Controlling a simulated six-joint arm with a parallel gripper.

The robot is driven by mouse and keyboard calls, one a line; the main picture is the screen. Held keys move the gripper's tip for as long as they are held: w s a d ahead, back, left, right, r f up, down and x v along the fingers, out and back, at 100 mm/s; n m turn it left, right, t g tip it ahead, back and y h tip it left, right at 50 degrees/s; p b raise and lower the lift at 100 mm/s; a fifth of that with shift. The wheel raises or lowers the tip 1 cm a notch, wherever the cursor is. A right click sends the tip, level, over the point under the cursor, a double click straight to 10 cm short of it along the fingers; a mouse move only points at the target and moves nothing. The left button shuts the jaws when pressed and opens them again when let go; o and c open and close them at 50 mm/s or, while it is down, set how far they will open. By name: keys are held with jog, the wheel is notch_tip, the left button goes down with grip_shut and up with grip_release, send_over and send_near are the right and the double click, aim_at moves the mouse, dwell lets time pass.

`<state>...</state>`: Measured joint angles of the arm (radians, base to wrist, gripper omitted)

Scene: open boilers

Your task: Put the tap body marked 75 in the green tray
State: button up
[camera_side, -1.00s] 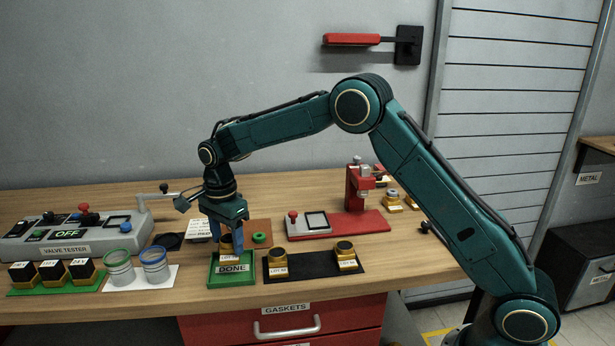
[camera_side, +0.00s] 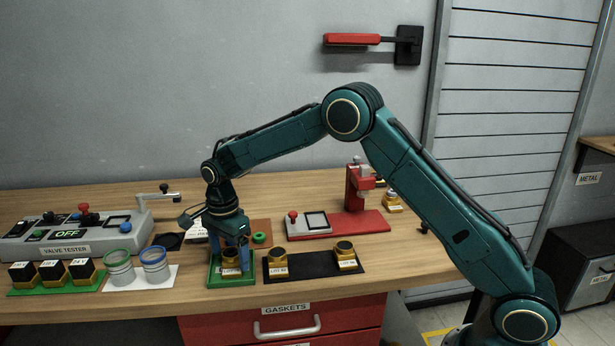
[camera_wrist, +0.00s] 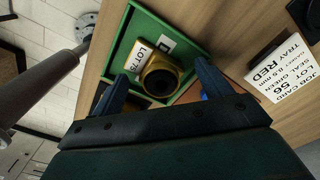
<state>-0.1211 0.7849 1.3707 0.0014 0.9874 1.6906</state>
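The tap body (camera_side: 231,257) is brass-coloured with a dark top and a white label. In the wrist view its label reads LOT 75 (camera_wrist: 140,57). It stands upright in the green tray (camera_side: 230,283), whose wall also shows in the wrist view (camera_wrist: 160,17). My gripper (camera_wrist: 162,70) is over the tray, its blue fingers on either side of the tap body. The fingers are open, with a gap between them and the body in the wrist view. The tray's DONE label is mostly hidden.
A black mat (camera_side: 310,266) with two more brass tap bodies is right of the tray. A red press (camera_side: 355,200) stands behind. A job card (camera_wrist: 285,70) lies near the tray.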

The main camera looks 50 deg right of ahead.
jog(key=shift+r, duration=0.15)
notch_tip(320, 180, up, 12)
dwell(0.8)
dwell(0.5)
